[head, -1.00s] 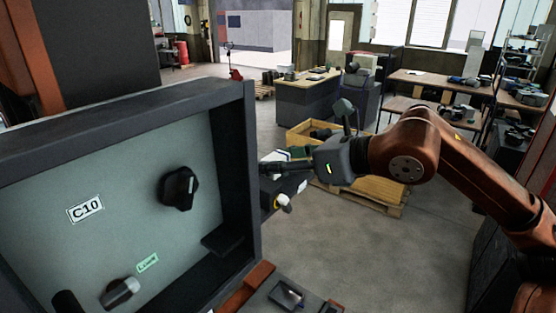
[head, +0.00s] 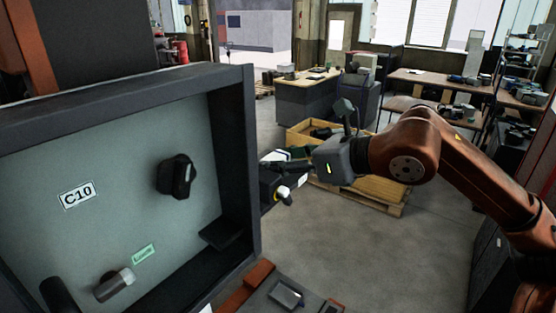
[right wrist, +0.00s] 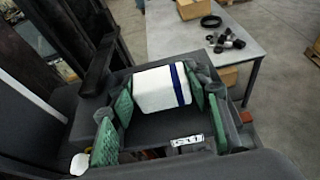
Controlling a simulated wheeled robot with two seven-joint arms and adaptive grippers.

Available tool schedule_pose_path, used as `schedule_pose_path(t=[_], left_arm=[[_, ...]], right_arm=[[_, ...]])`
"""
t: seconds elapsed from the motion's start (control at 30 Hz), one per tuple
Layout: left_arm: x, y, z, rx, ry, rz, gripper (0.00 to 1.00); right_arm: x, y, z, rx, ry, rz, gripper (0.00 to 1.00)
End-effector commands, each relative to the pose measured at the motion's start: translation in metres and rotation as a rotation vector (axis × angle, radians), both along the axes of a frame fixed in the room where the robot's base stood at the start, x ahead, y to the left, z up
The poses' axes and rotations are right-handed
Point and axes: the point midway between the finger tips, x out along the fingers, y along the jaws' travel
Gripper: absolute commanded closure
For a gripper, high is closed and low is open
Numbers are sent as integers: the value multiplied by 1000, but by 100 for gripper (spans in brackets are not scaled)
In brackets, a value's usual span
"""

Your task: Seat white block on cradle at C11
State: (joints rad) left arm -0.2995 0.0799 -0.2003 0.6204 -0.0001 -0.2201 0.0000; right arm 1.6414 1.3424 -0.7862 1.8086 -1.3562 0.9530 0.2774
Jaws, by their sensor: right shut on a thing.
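The white block (right wrist: 163,88) with a blue band shows in the right wrist view. My left gripper is not in view.
A wooden pallet box (head: 375,190) stands behind my right gripper. In the right wrist view, a grey table (right wrist: 205,40) with small dark parts stands beyond the cradle.

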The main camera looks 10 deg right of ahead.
Motion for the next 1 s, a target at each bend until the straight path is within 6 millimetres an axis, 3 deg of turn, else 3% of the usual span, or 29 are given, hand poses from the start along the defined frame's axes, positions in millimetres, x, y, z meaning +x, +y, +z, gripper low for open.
schedule_pose_path(t=[0.17,0.2,0.47,1.0], left_arm=[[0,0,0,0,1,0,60],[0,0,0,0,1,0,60],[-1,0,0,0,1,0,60],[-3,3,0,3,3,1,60]], right_arm=[[0,0,-1,-2,2,0,77],[0,0,-1,-2,2,0,54],[0,0,-1,-2,2,1,36],[-4,0,-1,-4,4,5,35]])
